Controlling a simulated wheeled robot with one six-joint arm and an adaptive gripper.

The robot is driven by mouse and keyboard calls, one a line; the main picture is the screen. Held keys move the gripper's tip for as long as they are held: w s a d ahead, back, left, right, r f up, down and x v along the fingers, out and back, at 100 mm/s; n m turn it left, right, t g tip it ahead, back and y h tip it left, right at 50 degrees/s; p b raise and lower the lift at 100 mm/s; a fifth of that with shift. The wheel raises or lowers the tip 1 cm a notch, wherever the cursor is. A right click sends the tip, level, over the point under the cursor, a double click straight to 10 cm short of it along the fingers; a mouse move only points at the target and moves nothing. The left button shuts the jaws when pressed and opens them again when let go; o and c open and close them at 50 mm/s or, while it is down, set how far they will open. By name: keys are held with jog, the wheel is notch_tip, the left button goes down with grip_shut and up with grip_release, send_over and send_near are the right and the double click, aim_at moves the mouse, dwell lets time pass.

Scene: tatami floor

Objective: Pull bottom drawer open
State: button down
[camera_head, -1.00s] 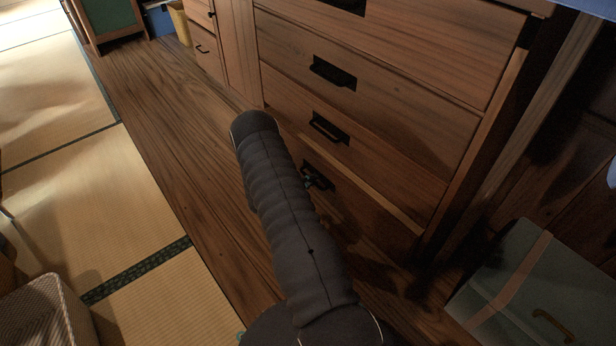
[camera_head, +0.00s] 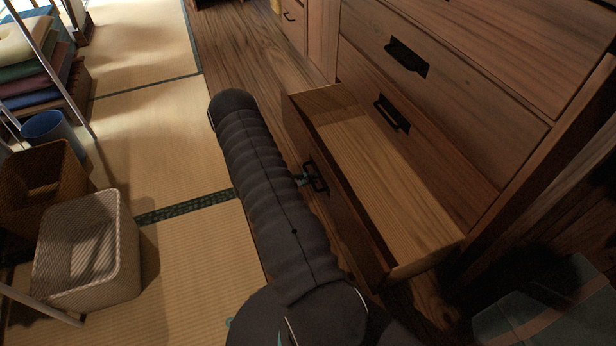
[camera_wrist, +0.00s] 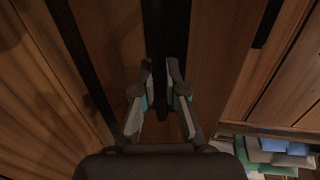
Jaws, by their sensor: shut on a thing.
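The bottom drawer (camera_head: 390,185) of the wooden chest stands well out from the chest front, and its bare, empty inside shows in the head view. Its black handle (camera_head: 318,178) is on the drawer front. My gripper (camera_head: 305,179) is at this handle, partly hidden behind my dark sleeved arm. In the wrist view my gripper (camera_wrist: 166,100) has its two fingers on either side of the dark handle (camera_wrist: 168,45), shut on it.
Closed drawers with black handles (camera_head: 392,113) sit above in the chest. Woven baskets (camera_head: 88,250) and a blue bin (camera_head: 50,130) stand on the tatami at left. A greenish box (camera_head: 540,315) lies at lower right. Tatami in the middle left is clear.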

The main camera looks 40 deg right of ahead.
jog(key=c, duration=1.2)
grip_release()
jog(key=shift+a, duration=0.15)
jog(key=v, duration=1.2)
